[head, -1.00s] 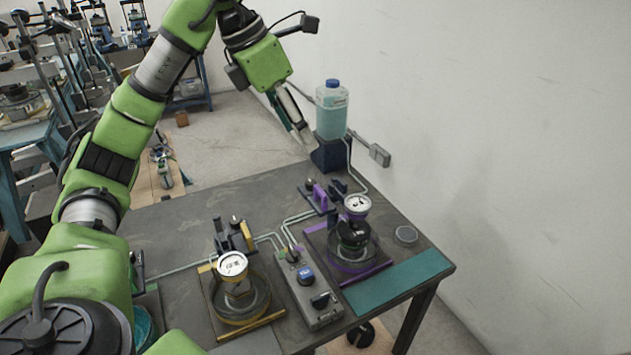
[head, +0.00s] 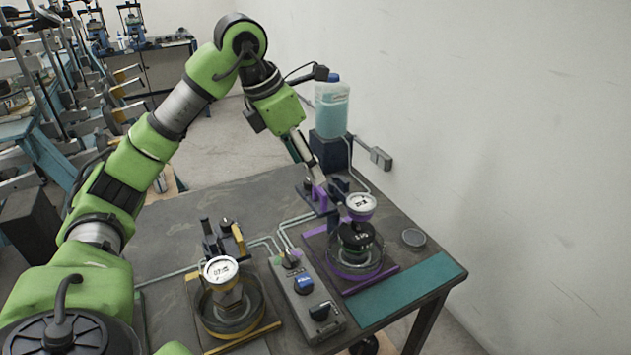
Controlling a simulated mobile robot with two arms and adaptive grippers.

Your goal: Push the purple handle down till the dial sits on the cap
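The purple handle (head: 319,198) is on the far station near the back of the table. The white-faced dial (head: 361,202) with a purple rim hangs just above the black cap (head: 355,236), which sits on a glass vessel. A small gap seems to separate dial and cap. My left gripper (head: 318,178) points down with its fingertips at the top of the purple handle. They look very close or touching; I cannot tell which. Its fingers look slim from this side, so their opening is hidden. My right gripper is out of view.
A second station with a yellow handle (head: 239,238) and white dial (head: 221,269) stands at the front left. A grey control box (head: 307,297) lies between the stations. A blue bottle (head: 332,106) stands behind. The table's left part is bare.

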